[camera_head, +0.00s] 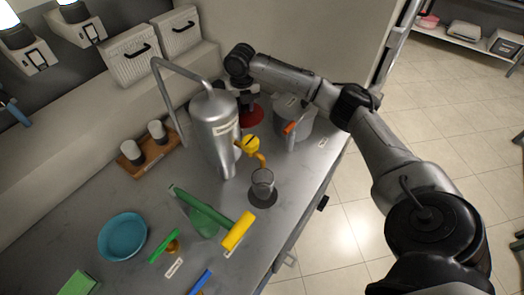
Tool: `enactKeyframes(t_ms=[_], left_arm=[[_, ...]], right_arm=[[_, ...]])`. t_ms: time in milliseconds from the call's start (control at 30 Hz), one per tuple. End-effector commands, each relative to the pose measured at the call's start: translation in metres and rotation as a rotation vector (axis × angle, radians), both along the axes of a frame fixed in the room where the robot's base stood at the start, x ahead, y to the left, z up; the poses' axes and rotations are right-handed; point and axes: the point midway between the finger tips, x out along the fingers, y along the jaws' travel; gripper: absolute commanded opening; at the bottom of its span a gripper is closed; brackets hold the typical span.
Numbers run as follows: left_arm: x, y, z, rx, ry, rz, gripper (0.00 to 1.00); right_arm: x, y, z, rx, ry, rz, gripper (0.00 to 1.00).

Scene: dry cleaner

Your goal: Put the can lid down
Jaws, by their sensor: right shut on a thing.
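My right gripper (245,98) reaches over the back of the metal counter from the right, pointing down. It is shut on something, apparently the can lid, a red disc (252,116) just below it. The fingers are small and partly hidden behind the tall metal tank. I cannot tell whether the red disc touches the counter. A grey can (300,124) with an orange part on its front stands to the right of the disc, under my right forearm. My left gripper is not in view.
The tall metal tank (215,130) with a yellow tap stands left of the disc; a glass (262,183) sits below the tap. A green and yellow tool (238,231), teal bowl (122,236) and cup tray (150,152) occupy the counter (95,195).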

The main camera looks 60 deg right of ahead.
Motion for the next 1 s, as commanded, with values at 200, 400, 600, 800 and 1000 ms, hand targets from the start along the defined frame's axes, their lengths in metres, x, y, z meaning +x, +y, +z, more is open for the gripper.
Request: enactKeyframes(t_ms=[200, 400, 600, 800, 1000], left_arm=[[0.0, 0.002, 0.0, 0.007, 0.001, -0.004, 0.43], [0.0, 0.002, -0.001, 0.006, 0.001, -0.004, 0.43], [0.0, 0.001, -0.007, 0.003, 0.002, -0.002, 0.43], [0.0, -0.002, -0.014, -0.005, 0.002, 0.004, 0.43], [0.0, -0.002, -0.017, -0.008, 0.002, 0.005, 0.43]], right_arm=[[-0.03, -0.001, -0.046, -0.001, 0.004, 0.154, 0.07], [-0.045, -0.002, -0.067, -0.001, 0.001, 0.233, 0.07], [-0.049, -0.002, -0.089, 0.0, 0.001, 0.254, 0.07], [-0.048, -0.002, -0.117, 0.002, 0.0, 0.253, 0.07], [-0.048, -0.002, -0.13, -0.001, 0.001, 0.252, 0.07]])
